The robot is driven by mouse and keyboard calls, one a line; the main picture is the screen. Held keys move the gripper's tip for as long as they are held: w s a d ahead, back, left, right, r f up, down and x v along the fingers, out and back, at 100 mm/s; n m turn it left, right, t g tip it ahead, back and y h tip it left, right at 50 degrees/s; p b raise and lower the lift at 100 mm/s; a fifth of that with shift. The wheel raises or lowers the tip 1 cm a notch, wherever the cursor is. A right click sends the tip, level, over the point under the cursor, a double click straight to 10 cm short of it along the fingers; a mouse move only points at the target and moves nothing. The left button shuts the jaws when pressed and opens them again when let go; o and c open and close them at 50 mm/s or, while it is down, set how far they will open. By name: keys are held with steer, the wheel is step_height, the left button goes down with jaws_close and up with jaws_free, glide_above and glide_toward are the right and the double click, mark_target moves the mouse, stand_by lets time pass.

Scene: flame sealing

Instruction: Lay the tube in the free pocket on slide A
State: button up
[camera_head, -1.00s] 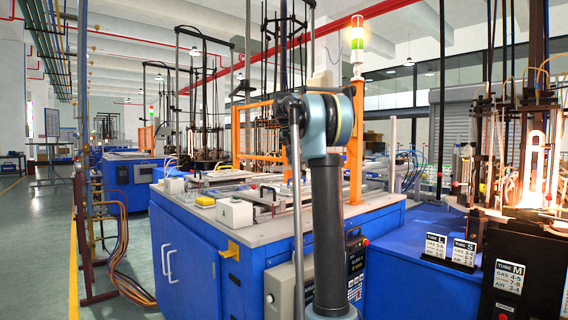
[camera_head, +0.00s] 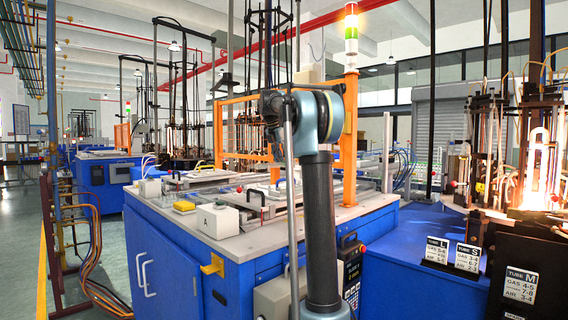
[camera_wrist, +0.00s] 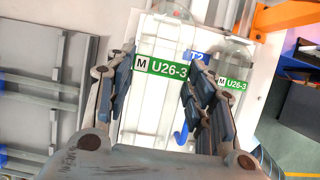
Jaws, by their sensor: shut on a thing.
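In the wrist view my gripper (camera_wrist: 158,62) is shut on a clear glass tube (camera_wrist: 152,112), with a green-and-white label "M U26-3" showing between the fingers. A second clear tube (camera_wrist: 232,60) with the same label is to the right, apart from my fingers. A blue tag (camera_wrist: 196,55) reading "T2" shows between them. In the head view a white box (camera_head: 217,220) marked "A" stands on the front left of the blue bench, with pale slide plates (camera_head: 247,204) behind it. The pockets are too small to make out. My gripper is not visible in the head view.
The blue bench (camera_head: 186,258) has a grey top and an orange frame (camera_head: 349,140) at its back. Glowing burner equipment (camera_head: 535,185) is at the right, behind tube setting signs (camera_head: 467,257).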

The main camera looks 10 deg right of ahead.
mark_target(287, 184)
steer(key=shift+f, duration=3.85)
steer(key=o, duration=1.2)
steer(key=shift+c, duration=0.2)
steer(key=v, duration=1.1)
steer(key=shift+a+r, duration=0.25)
steer(key=shift+r, duration=0.1)
steer(key=shift+s, duration=0.2)
